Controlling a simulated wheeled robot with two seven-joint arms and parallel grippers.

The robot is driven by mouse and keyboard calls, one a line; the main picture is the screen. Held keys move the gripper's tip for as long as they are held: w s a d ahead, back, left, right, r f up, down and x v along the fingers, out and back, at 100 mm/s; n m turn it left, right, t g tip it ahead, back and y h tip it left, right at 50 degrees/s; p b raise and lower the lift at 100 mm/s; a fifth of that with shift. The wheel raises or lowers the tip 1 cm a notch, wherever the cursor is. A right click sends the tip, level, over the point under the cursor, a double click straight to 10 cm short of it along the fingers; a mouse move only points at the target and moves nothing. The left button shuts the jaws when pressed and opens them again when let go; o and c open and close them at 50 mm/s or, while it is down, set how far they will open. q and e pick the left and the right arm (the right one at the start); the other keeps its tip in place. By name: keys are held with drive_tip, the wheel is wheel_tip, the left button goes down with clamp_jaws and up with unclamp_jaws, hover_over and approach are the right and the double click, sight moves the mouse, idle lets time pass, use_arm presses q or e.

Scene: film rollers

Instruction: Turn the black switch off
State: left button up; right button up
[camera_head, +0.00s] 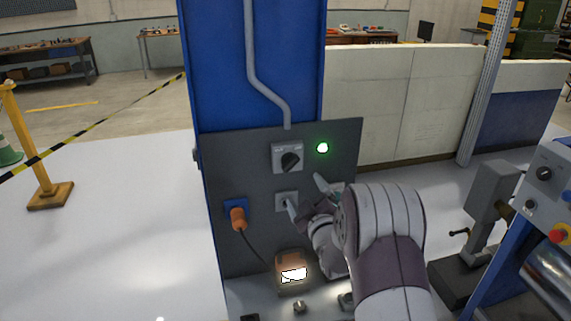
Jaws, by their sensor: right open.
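The black switch (290,161) is a rotary knob on a light grey plate, mounted on the dark grey panel (240,168). The knob's bar looks tilted. A green lamp (322,147) glows on the panel to its right. My right gripper (305,194) is in front of the panel, below and slightly right of the switch. Its fingers are spread open, with nothing visible between them. The finger on the left overlaps a small lower plate (281,201); whether it touches it I cannot tell. My left gripper is not in view.
An orange plug (237,218) sits in a blue socket at the panel's lower left, its cable running to a lit orange lamp (292,268) below. A machine with knobs and a red button (559,237) stands at right. A yellow post (32,150) carries barrier tape at left.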

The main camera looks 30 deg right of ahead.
sight(294, 166)
drive_tip(key=p+x, duration=0.1)
drive_tip(key=x, duration=0.2)
drive_tip(key=p+x, duration=0.2)
drive_tip(key=x, duration=0.2)
drive_tip(key=p+x, duration=0.1)
drive_tip(key=x, duration=0.3)
drive_tip(key=shift+w+d+f+p, duration=0.1)
drive_tip(key=shift+d+p, duration=0.25)
drive_tip(key=shift+p, duration=0.05)
drive_tip(key=shift+w+f, duration=0.1)
drive_tip(key=shift+w, duration=0.05)
drive_tip(key=shift+w+f, duration=0.1)
drive_tip(key=shift+w, duration=0.1)
drive_tip(key=c, duration=0.3)
drive_tip(key=shift+w+f, duration=0.1)
drive_tip(key=c, duration=0.8)
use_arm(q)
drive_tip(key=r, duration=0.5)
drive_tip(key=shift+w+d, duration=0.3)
use_arm(e)
drive_tip(key=shift+o, duration=0.2)
drive_tip(key=shift+d, duration=0.1)
